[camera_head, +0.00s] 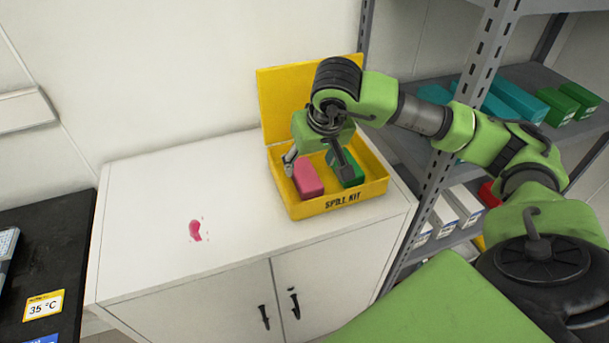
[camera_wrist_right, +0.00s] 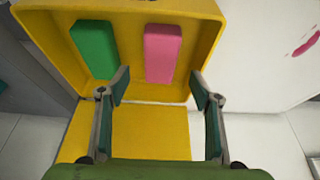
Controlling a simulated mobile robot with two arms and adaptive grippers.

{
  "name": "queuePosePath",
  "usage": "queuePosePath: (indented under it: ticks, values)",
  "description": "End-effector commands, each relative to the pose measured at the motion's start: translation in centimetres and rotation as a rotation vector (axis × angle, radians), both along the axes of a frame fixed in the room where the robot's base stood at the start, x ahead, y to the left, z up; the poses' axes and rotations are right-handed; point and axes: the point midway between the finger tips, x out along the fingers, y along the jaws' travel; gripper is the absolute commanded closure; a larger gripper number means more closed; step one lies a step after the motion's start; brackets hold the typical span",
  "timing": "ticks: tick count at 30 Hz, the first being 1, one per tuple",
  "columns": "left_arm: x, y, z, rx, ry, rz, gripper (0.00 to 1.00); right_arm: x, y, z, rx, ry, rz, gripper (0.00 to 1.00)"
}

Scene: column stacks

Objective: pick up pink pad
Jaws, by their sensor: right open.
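The pink pad (camera_head: 308,180) lies in the left part of the open yellow spill kit box (camera_head: 339,202) on the white cabinet. It also shows in the right wrist view (camera_wrist_right: 163,53), beside a green pad (camera_wrist_right: 95,48). The green pad also shows in the head view (camera_head: 350,174), right of the pink one. My right gripper (camera_head: 316,160) is open above the box, its fingers spread left and right of the pink pad in the head view. In the right wrist view the gripper (camera_wrist_right: 160,92) is empty, with the pink pad beyond and between its fingertips. My left gripper is out of view.
The box's yellow lid (camera_head: 285,100) stands up at the back. A pink spill (camera_head: 195,230) marks the white cabinet top (camera_head: 150,200) left of the box. A grey metal shelf (camera_head: 435,190) with several boxes stands close on the right. The cabinet's left top is mostly clear.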

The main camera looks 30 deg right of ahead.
Motion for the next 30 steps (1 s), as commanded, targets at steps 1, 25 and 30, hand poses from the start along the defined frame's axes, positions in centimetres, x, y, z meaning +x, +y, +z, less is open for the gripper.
queuePosePath:
  ticks: [1,25,30]
  values:
    - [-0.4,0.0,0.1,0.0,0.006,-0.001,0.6,0.2,0.0,-0.7,0.001,0.003,-0.001,0.42]
    - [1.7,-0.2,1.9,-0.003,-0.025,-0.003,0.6,2.9,-0.7,-6.6,0.002,-0.001,0.001,0.42]
    - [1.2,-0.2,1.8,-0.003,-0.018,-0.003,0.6,2.9,-0.7,-6.6,0.002,-0.001,0.001,0.42]
